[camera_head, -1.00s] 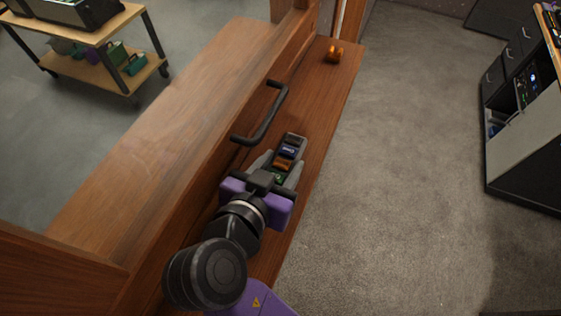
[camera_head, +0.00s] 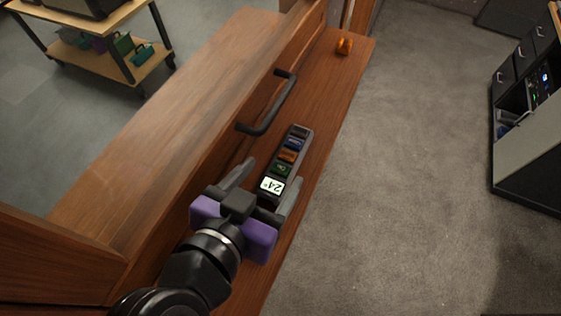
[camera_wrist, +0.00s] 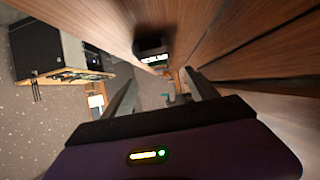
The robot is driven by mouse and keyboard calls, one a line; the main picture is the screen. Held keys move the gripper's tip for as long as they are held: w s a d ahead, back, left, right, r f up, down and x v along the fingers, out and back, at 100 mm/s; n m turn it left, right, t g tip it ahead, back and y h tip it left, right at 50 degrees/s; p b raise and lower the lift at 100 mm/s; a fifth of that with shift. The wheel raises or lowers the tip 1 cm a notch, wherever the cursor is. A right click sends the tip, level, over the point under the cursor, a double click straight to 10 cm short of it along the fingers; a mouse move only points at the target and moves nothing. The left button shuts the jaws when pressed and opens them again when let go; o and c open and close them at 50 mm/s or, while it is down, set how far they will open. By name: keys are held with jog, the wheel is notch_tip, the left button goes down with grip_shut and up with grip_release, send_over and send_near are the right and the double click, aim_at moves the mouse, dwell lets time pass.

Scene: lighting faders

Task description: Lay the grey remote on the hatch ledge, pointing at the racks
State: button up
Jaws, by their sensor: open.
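The grey remote (camera_head: 287,162) lies on the narrow wooden hatch ledge (camera_head: 335,95) in the head view. Its long side runs roughly along the ledge, with the far end towards the top of the picture. It has coloured buttons and a lit display reading 24° at the near end. My gripper (camera_head: 272,176) is open at that near end, one finger on each side and apart from it. In the wrist view my gripper (camera_wrist: 160,95) shows both fingers spread, with a dark object having a lit strip beyond them, probably the remote.
A black handle (camera_head: 268,105) stands on the wooden frame left of the remote. A small orange object (camera_head: 344,46) sits at the ledge's far end. A black cabinet with lit equipment (camera_head: 535,105) stands at right across the carpet. A trolley (camera_head: 110,50) is beyond the hatch.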

jog(key=shift+v, duration=2.3)
